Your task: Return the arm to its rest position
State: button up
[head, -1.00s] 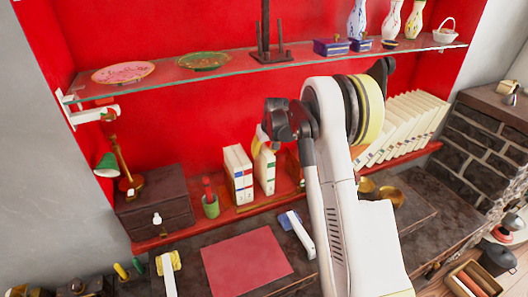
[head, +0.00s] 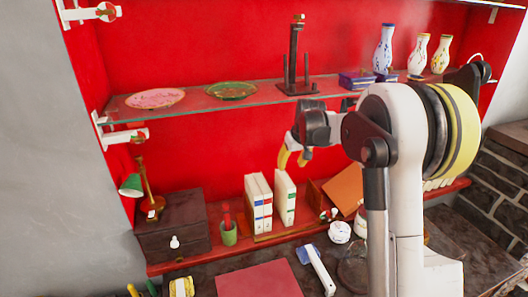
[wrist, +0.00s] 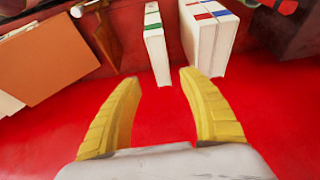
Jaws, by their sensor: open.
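My arm rises at the right of the head view, with its elbow bent in front of the shelves. My gripper (head: 292,158) hangs below the glass shelf, in front of the red back wall and above the white binders (head: 258,203). Its yellow fingers point down. In the wrist view my gripper (wrist: 160,78) is open, with its two yellow fingers apart and nothing between them. The binders (wrist: 212,40) stand beyond the fingertips, apart from them.
The glass shelf (head: 320,94) holds plates, a dark stand and vases (head: 384,48). On the red lower shelf are a dark drawer box (head: 172,225), a green cup (head: 229,234) and a white rounded pot (head: 340,232). A red mat (head: 258,281) lies in front.

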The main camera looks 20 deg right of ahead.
jog(key=s+a+r+t+b, duration=0.1)
jog(key=s+a+r+b, duration=0.15)
jog(key=s+a, duration=0.45)
jog(key=s+a+r+b, duration=0.2)
jog(key=s+a+b, duration=0.1)
jog(key=s, duration=0.8)
jog(key=s+a+f+b, duration=0.2)
jog(key=s+f, duration=0.3)
jog(key=s, duration=0.4)
jog(key=s+a+f+t+b, duration=0.1)
jog(key=s+a+f+b, duration=0.2)
jog(key=s, duration=0.6)
notch_tip(320, 180, down, 2)
jog(key=shift+s+a+f+t, duration=0.1)
jog(key=shift+s+a+t, duration=0.2)
jog(key=shift+s+a, duration=0.05)
